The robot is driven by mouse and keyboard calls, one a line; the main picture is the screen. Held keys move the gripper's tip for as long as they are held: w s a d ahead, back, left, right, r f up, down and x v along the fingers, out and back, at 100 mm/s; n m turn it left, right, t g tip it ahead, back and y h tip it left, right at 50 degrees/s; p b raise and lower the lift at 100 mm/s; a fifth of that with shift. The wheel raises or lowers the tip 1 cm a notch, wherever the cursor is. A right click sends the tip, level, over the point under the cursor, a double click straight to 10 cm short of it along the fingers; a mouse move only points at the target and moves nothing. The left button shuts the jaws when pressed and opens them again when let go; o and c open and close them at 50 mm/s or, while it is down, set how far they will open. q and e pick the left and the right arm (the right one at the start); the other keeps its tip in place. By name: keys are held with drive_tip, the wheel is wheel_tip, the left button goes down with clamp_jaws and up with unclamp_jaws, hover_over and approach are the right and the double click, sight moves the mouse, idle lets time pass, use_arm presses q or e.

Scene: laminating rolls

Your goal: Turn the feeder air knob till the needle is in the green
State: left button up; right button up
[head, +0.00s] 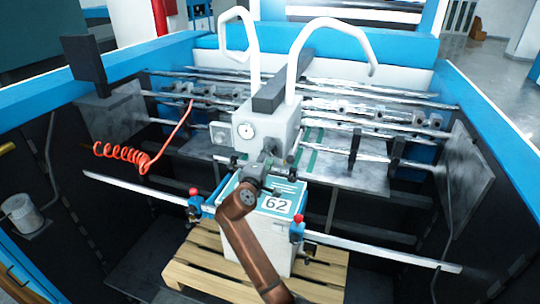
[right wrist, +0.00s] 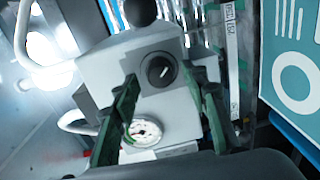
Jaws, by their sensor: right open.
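The feeder air knob (right wrist: 160,70) is a round dark knob with a light pointer mark on the grey feeder head (right wrist: 140,100), ahead of my right gripper. The gauge (right wrist: 143,132) has a white face with a green part; it also shows in the head view (head: 246,131). The needle is too small to read surely. My right gripper (right wrist: 165,98) is open, its two green-padded fingers apart on either side of the knob in the picture, and nothing is between them.
White hoses (head: 318,32) arch above the feeder head. A coiled orange hose (head: 125,153) hangs at the left. Metal rails cross the machine.

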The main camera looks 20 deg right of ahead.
drive_tip(key=v, duration=1.1)
drive_tip(key=shift+d, duration=0.1)
